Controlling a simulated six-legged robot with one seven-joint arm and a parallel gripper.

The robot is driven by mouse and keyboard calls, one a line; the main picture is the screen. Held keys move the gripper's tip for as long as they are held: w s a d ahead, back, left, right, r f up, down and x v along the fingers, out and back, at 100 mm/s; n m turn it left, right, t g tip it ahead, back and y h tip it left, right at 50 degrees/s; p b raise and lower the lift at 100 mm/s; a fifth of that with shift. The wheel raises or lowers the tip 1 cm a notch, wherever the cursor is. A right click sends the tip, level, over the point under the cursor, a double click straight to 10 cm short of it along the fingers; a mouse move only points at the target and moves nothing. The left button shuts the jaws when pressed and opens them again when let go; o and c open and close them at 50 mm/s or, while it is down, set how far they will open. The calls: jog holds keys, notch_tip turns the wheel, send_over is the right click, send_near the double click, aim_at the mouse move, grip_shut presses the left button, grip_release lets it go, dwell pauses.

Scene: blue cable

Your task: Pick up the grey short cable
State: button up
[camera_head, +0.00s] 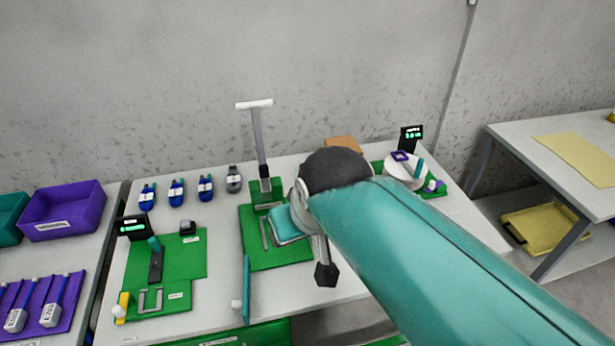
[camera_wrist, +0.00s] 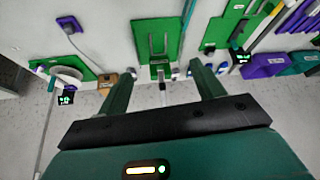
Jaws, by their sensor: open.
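The grey cable (camera_head: 234,179) lies on the white bench top (camera_head: 222,226) in the head view, at the right end of a row beside several blue cables (camera_head: 177,192). My gripper (camera_wrist: 161,70) shows in the wrist view with its two green fingers wide apart and nothing between them. In the head view my teal arm hides much of the gripper. It is over the middle of the bench, to the right of the grey cable and apart from it. I cannot clearly make out the grey cable in the wrist view.
A tall grey stand (camera_head: 259,140) rises from a green mat (camera_head: 283,254) just right of the grey cable. Another green fixture (camera_head: 185,258) with a display is at the left. A purple bin (camera_head: 66,209) is on the left table. The wall is behind the bench.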

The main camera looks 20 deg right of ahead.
jog(key=w+d+f+m, duration=0.1)
jog(key=w+d, duration=0.3)
jog(key=w, duration=0.8)
jog(key=w+d+f, duration=0.1)
jog(key=w+d, duration=0.4)
jog(key=w, duration=0.7)
jog(key=shift+m+g+h, duration=0.4)
jog(key=shift+m+g, duration=0.1)
jog(key=shift+g, duration=0.1)
jog(key=w+d+f, duration=0.4)
jog(key=w+f, duration=0.2)
jog(key=f, duration=0.1)
jog(key=w+d+f, duration=0.5)
jog(key=w+f, duration=0.1)
jog(key=f, duration=0.2)
jog(key=w+d+f, duration=0.4)
jog(key=w+f, duration=0.2)
jog(key=f, duration=0.2)
jog(key=shift+w+d+f, duration=0.15)
jog(key=shift+d+f, duration=0.05)
jog(key=shift+f, duration=0.05)
jog(key=shift+x, duration=2.6)
jog(key=shift+a+f, duration=0.1)
jog(key=shift+f, duration=0.05)
jog(key=c, duration=1.1)
